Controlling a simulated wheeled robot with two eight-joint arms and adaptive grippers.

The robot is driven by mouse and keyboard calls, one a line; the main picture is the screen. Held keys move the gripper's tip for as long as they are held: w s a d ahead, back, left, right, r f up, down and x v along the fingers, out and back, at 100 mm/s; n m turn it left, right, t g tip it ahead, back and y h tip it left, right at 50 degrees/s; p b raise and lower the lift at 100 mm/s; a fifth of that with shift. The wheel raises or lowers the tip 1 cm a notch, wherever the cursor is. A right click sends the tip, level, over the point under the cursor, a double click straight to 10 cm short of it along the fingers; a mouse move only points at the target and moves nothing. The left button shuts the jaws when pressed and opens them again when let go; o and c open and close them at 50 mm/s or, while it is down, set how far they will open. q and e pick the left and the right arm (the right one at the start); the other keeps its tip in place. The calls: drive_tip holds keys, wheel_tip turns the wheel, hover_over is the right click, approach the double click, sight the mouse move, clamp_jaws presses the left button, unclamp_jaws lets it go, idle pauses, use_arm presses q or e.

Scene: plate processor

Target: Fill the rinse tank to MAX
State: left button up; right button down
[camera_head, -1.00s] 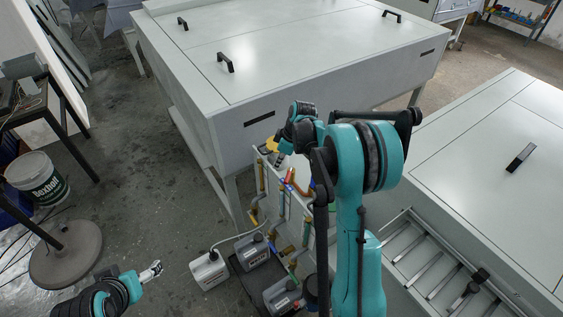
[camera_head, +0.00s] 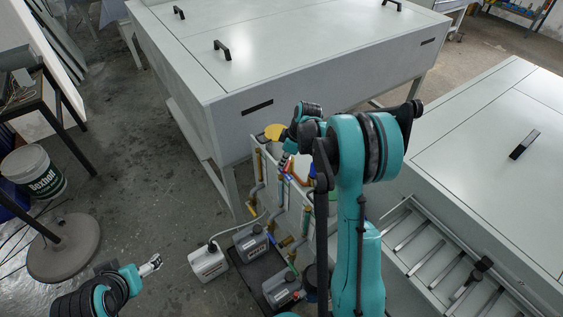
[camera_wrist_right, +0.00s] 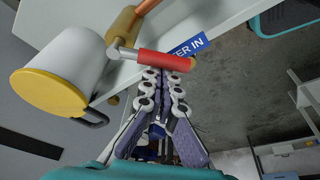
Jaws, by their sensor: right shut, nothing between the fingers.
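A red-handled valve on a brass body shows in the right wrist view: the red handle (camera_wrist_right: 163,60) lies beside a blue label (camera_wrist_right: 188,46) whose visible letters end in "ER IN". The brass body (camera_wrist_right: 122,26) joins a copper pipe. My right gripper (camera_wrist_right: 165,74) is shut and empty, its fingertips close to the handle; I cannot tell whether they touch. In the head view my right gripper (camera_head: 285,160) is by the top of the pipe panel (camera_head: 293,205). My left gripper (camera_head: 150,265) is low at the left, away from the panel, its opening unclear. I cannot identify a rinse tank or MAX mark.
A white canister with a yellow end (camera_wrist_right: 60,70) is close beside the right gripper. Grey jugs (camera_head: 250,243) and a white jug (camera_head: 208,263) stand below the panel. A large white machine (camera_head: 290,70) is behind, another (camera_head: 490,160) at right.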

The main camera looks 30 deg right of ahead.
drive_tip(key=shift+s+d+n, duration=0.2)
drive_tip(key=shift+s+n, duration=0.05)
drive_tip(key=shift+n, duration=0.35)
drive_tip(key=shift+s+d+n+g, duration=0.15)
drive_tip(key=shift+n+g, duration=0.15)
drive_tip(key=shift+n, duration=0.2)
drive_tip(key=n, duration=0.1)
drive_tip(key=s+d+n, duration=0.1)
drive_tip(key=n, duration=0.1)
drive_tip(key=shift+d+g+y, duration=0.15)
drive_tip(key=shift+g+y, duration=0.25)
use_arm(q)
drive_tip(key=shift+s+d+f, duration=0.1)
drive_tip(key=shift+s+d, duration=0.1)
drive_tip(key=shift+d, duration=0.05)
use_arm(e)
drive_tip(key=shift+s+d+n, duration=0.15)
drive_tip(key=shift+s+d, duration=0.05)
drive_tip(key=shift+d, duration=0.25)
drive_tip(key=shift+s+d+n, duration=0.15)
drive_tip(key=shift+s+d, duration=0.05)
drive_tip(key=shift+d, duration=0.4)
